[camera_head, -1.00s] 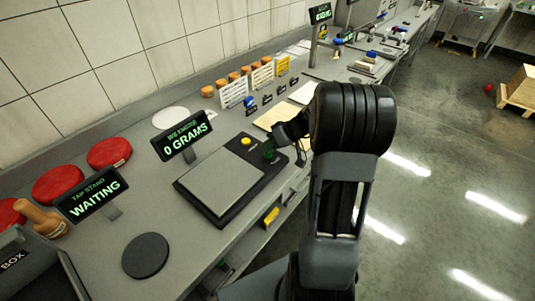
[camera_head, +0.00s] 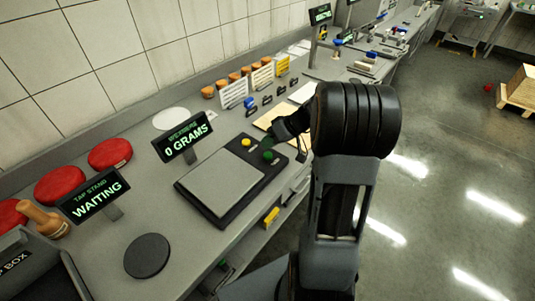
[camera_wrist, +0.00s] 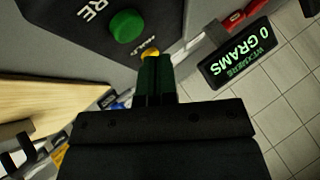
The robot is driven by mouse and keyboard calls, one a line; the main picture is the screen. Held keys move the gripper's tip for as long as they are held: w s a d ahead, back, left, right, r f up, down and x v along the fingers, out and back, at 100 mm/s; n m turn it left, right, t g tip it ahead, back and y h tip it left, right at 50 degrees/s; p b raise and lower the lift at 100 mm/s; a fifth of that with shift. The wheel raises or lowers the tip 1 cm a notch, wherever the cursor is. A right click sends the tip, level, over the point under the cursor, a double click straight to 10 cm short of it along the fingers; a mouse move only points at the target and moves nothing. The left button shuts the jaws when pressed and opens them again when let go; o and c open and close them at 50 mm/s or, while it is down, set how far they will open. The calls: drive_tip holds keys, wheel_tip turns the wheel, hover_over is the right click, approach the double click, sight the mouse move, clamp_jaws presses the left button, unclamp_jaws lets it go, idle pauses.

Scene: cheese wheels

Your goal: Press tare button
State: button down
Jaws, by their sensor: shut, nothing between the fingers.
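The scale (camera_head: 222,184) on the counter has a flat grey plate and a dark button strip on its right side. A yellow button (camera_head: 246,142) and a green button (camera_head: 268,156) stand on that strip. In the wrist view, large letters ending in "RE" lie beside the green button (camera_wrist: 126,26), and a small blurred label lies by the yellow button (camera_wrist: 151,52). My gripper (camera_wrist: 156,60) is shut and empty, its green fingertips partly covering the yellow button in that view. In the head view my gripper (camera_head: 267,138) is beyond the green button, apart from it.
The scale display (camera_head: 184,138) reads 0 GRAMS. A tap stand sign (camera_head: 95,195) reads WAITING. Red cheese wheels (camera_head: 60,185), a dark round pad (camera_head: 147,256) and a wooden-handled tool (camera_head: 44,218) are at left. A wooden board (camera_head: 272,117) lies behind the scale.

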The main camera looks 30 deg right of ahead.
sight(270, 153)
drive_tip(key=shift+r+p, duration=0.75)
drive_tip(key=shift+r, duration=1.25)
drive_tip(key=shift+s+d+f+m, duration=0.1)
drive_tip(key=shift+d+f+m, duration=0.1)
drive_tip(key=shift+m, duration=0.6)
drive_tip(key=s+f+m, duration=0.1)
drive_tip(key=s+f+m+g+h, duration=0.1)
drive_tip(key=s+m, duration=0.1)
drive_tip(key=shift+s+d+f+g+h, duration=0.1)
drive_tip(key=shift+s+f+g+h, duration=0.1)
drive_tip(key=shift+f+g+h, duration=0.15)
drive_tip(key=s+a+r+n+h, duration=0.1)
drive_tip(key=s+a+r+h, duration=0.5)
drive_tip(key=s+a, duration=0.4)
drive_tip(key=s+t, duration=0.1)
drive_tip(key=s, duration=0.2)
drive_tip(key=shift+a+r+n, duration=0.25)
drive_tip(key=shift+a+n, duration=0.15)
